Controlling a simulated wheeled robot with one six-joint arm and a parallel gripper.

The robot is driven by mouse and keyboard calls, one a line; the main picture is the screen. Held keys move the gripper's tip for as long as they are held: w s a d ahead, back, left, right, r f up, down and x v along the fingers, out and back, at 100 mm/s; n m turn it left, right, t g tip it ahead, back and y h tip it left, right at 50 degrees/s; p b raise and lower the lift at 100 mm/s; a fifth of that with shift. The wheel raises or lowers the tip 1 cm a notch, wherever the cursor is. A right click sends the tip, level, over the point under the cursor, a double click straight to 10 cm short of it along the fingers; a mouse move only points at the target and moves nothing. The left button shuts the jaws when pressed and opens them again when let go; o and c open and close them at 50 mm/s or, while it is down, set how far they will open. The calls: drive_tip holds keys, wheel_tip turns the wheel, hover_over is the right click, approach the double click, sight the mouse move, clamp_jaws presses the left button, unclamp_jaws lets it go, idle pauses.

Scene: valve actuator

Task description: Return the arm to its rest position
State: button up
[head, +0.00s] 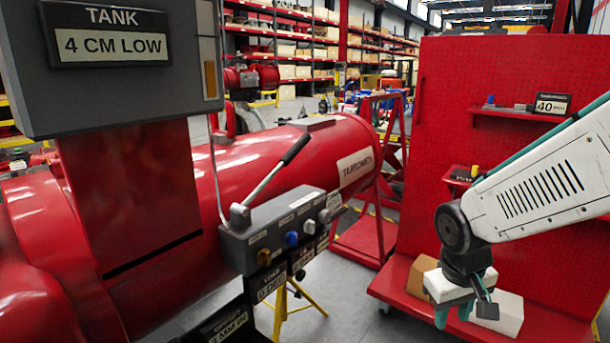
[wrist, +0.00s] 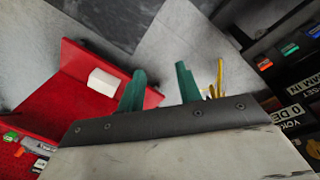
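My white arm (head: 545,185) reaches in from the right in the head view and bends down at a dark wrist joint. My gripper (head: 455,313) hangs below it, pointing down, in front of the lower shelf of the red pegboard cart. In the wrist view my gripper (wrist: 160,84) shows two teal fingers spread apart with nothing between them. Grey floor lies beyond the fingertips. The gripper appears clear of everything around it, though its distance to the cart shelf is hard to judge.
The red cart (head: 431,195) carries a tan box (head: 418,277) and a white box (head: 507,312) low down. A valve block (head: 285,230) with a lever stands left, before a large red tank (head: 262,165). Grey floor (head: 352,310) is free between block and cart.

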drive_tip(key=s+r+m, duration=0.1)
drive_tip(key=s+r, duration=0.4)
drive_tip(key=s, duration=0.3)
drive_tip(key=s+r+m+y, duration=0.1)
drive_tip(key=s+r, duration=0.5)
drive_tip(key=s, duration=0.3)
drive_tip(key=shift+a+r, duration=0.3)
drive_tip(key=shift+a, duration=0.1)
idle(0.5)
